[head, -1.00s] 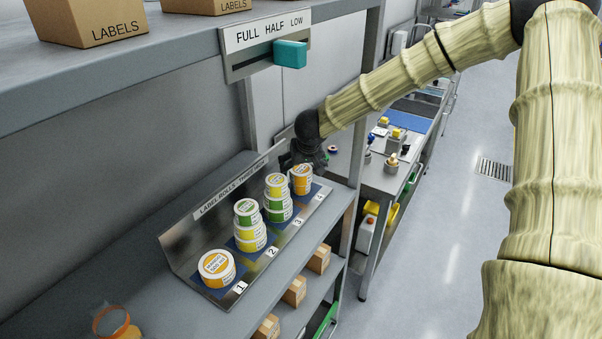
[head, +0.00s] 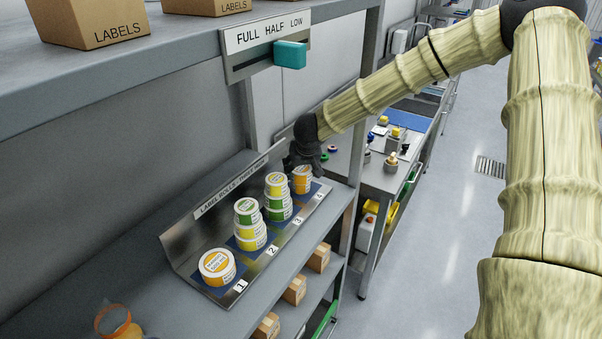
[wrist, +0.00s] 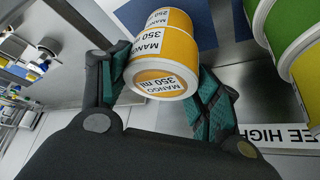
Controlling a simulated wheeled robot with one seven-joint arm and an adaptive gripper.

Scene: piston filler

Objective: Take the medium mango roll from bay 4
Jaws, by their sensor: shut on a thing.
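An orange and white mango roll (wrist: 165,72) marked 350 ml sits between the teal-padded fingers of my gripper (wrist: 163,82) in the wrist view, and the fingers are shut on it. Another orange mango roll (wrist: 172,20) lies directly beneath it in the same stack. In the head view the orange stack (head: 302,182) stands in bay 4, at the far end of the label-roll rack (head: 225,299). My gripper (head: 303,166) reaches it from above and behind and hides part of its top.
Green and yellow rolls (head: 277,196) stand close beside in bay 3, with more rolls in bays 2 and 1. The rack's tilted metal back (head: 190,240) rises behind them. A shelf with boxes (head: 90,22) and a teal slider (head: 290,54) hangs above.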

